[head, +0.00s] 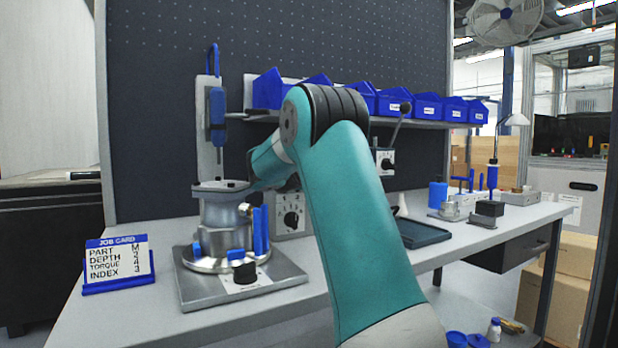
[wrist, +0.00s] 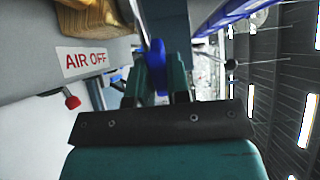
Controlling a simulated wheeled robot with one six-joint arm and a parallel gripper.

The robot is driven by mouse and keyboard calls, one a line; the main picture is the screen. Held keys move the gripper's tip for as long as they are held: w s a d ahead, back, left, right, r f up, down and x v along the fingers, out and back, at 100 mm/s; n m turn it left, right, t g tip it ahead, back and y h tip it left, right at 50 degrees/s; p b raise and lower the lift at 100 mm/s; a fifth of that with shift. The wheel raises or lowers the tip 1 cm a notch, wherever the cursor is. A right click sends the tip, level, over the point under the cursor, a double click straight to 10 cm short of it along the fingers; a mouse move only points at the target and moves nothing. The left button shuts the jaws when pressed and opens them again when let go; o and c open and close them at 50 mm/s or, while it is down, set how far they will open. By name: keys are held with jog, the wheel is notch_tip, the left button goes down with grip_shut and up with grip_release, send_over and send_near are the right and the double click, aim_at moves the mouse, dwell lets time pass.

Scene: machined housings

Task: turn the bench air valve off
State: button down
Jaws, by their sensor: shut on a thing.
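The air valve's blue handle (wrist: 157,68) stands between the fingers of my gripper (wrist: 158,85) in the wrist view. My gripper is shut on it. The valve body is mostly hidden behind the fingers. A white label reading AIR OFF (wrist: 85,61) in red is to the left of the handle, on a grey surface. In the head view my own arm covers the gripper and the valve, so neither shows there.
A metal housing (head: 222,222) stands on a fixture plate (head: 195,290) at the left of the bench. A job card (head: 117,262) stands at the front left. Blue bins (head: 428,106) line the shelf. A dark tray (head: 422,233) lies right of my arm. A red knob (wrist: 72,101) sits below the label.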

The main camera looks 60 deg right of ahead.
dwell(0.4)
jog(key=c, duration=1.1)
grip_release()
jog(key=s+a+b, duration=0.1)
jog(key=a, duration=0.4)
jog(key=s+a+b, duration=0.1)
jog(key=a, duration=0.5)
jog(key=s+a, duration=0.1)
jog(key=a, duration=0.5)
jog(key=shift+a+b, duration=0.1)
jog(key=shift+b, duration=0.3)
